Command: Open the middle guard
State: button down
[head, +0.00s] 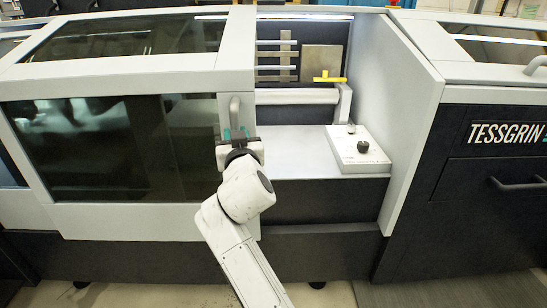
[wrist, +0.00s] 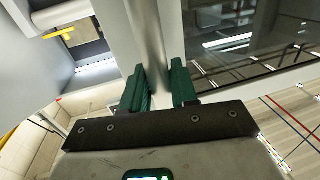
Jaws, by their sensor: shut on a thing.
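The middle guard (head: 120,70) is a light grey frame with large dark windows on the top and front, at the left of the head view. My gripper (head: 237,136) is at the lower part of this handle. In the wrist view, the green fingers of my gripper (wrist: 159,82) stand on both sides of the grey handle (wrist: 148,40) and are shut on it. The exact contact is partly hidden by the fingers. The guard's dark window (wrist: 245,40) is close on the right.
Right of the guard is an open bay with a white shelf, a small control box (head: 357,148) with a black knob, and a yellow handle (head: 328,79). A light side panel (head: 415,120) bounds it. A dark cabinet (head: 490,185) stands further right. Floor shows in front.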

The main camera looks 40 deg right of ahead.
jog(key=shift+w+a+b, duration=1.2)
jog(key=shift+w+a, duration=0.1)
jog(key=shift+a, duration=0.7)
jog(key=shift+w+a+b, duration=1.15)
jog(key=shift+w+a, duration=0.2)
jog(key=shift+a, duration=0.6)
jog(key=shift+w+a+b, duration=1.2)
jog(key=shift+w+a, duration=0.1)
jog(key=shift+a, duration=0.7)
jog(key=c, duration=1)
grip_release()
jog(key=shift+d, duration=0.1)
jog(key=shift+s, duration=0.1)
jog(key=p+v, duration=0.2)
jog(key=v, duration=0.8)
jog(key=shift+s+p, duration=0.3)
